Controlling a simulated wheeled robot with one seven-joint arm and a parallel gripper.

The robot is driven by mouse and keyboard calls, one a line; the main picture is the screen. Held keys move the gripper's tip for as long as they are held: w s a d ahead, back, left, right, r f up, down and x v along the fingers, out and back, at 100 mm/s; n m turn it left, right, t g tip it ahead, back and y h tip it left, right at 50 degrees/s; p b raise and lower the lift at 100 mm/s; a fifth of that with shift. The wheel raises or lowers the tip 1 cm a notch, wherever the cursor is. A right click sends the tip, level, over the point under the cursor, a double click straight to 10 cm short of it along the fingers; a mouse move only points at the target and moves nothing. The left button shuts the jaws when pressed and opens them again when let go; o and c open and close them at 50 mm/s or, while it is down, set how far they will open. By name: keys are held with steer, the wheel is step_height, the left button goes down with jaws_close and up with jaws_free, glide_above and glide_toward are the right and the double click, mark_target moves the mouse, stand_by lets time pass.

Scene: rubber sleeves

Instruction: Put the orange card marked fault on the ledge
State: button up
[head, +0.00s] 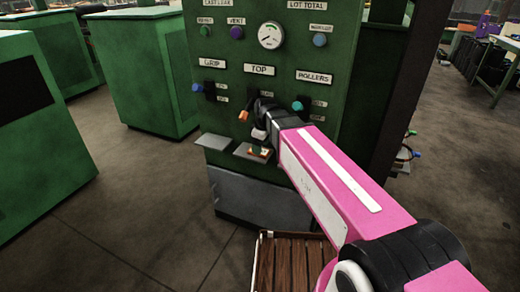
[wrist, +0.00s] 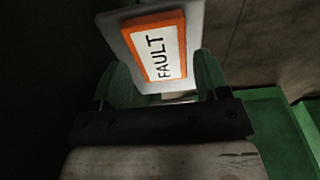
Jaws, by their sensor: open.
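The orange card marked FAULT (wrist: 165,48), white in the middle with an orange border, lies on a pale grey plate (wrist: 121,24) in the wrist view. In the head view the card (head: 262,153) is small, on the right-hand grey ledge (head: 241,153) at the front of the green machine. My gripper (wrist: 161,72) is open, its green fingers on either side of the card's near end. I cannot tell whether they touch it. In the head view my gripper (head: 258,146) is just over that ledge, and its fingers are hard to make out.
A second grey ledge (head: 222,144) beside it, to the left, looks empty. The green machine panel (head: 275,60) has a gauge, knobs and labels close behind my gripper. A slatted wooden platform (head: 290,262) is below. Green cabinets (head: 145,65) stand at left.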

mark_target(263, 152)
step_height(263, 152, up, 10)
steer(key=d, duration=0.1)
steer(key=shift+s+r, duration=0.15)
steer(key=shift+s, duration=0.1)
